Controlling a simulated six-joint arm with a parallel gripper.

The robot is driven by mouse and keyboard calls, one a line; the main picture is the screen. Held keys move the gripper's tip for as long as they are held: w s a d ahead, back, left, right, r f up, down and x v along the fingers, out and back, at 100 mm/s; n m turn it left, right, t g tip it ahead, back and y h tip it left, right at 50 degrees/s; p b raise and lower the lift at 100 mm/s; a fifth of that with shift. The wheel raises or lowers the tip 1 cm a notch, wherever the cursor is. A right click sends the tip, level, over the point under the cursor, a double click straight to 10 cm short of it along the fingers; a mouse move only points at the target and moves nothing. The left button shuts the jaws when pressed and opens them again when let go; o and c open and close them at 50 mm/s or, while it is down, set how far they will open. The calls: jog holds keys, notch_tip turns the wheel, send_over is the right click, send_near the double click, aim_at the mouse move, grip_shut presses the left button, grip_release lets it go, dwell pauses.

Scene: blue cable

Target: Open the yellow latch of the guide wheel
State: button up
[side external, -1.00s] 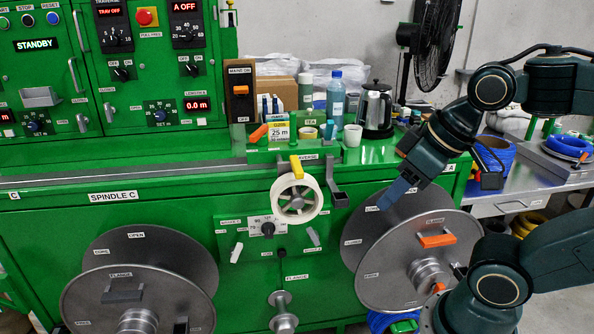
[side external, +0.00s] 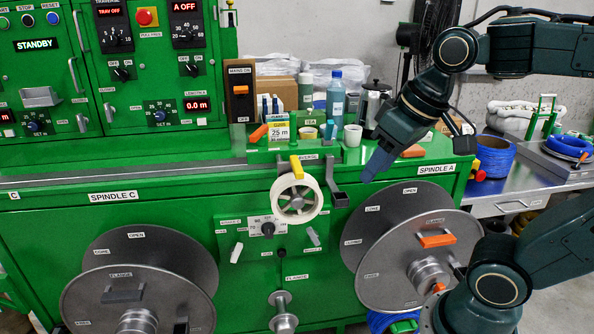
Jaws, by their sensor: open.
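The guide wheel (side external: 314,202) is a white-rimmed wheel with a grey spoked hub, mounted on the front of the green machine. The yellow latch (side external: 296,167) stands upright at the top of the wheel, against its bracket. My gripper (side external: 368,176) is to the right of the wheel, at about the latch's height in the picture, pointing down and left. It is apart from the latch and holds nothing that I can see. Its two fingers overlap from this side, so the gap between them is hidden.
A grey bracket (side external: 339,198) stands between the wheel and my gripper. A white cup (side external: 352,136), bottles (side external: 335,98) and a kettle (side external: 374,104) stand on the ledge behind. Large grey reels (side external: 412,282) sit below right. An orange-handled lever (side external: 258,133) is left of the latch.

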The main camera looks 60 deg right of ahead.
jog(key=w+d+r+m+g, duration=0.1)
jog(key=w+d+r+m, duration=0.1)
jog(key=w, duration=0.4)
jog(key=w+d+r+m+g, duration=0.1)
jog(key=w+d+r+m, duration=0.15)
jog(key=w, duration=0.35)
jog(key=m+g, duration=0.3)
send_over(299, 169)
notch_tip(299, 169, down, 2)
jog(key=shift+f, duration=0.15)
notch_tip(299, 169, down, 14)
jog(key=shift+r, duration=0.1)
grip_shut()
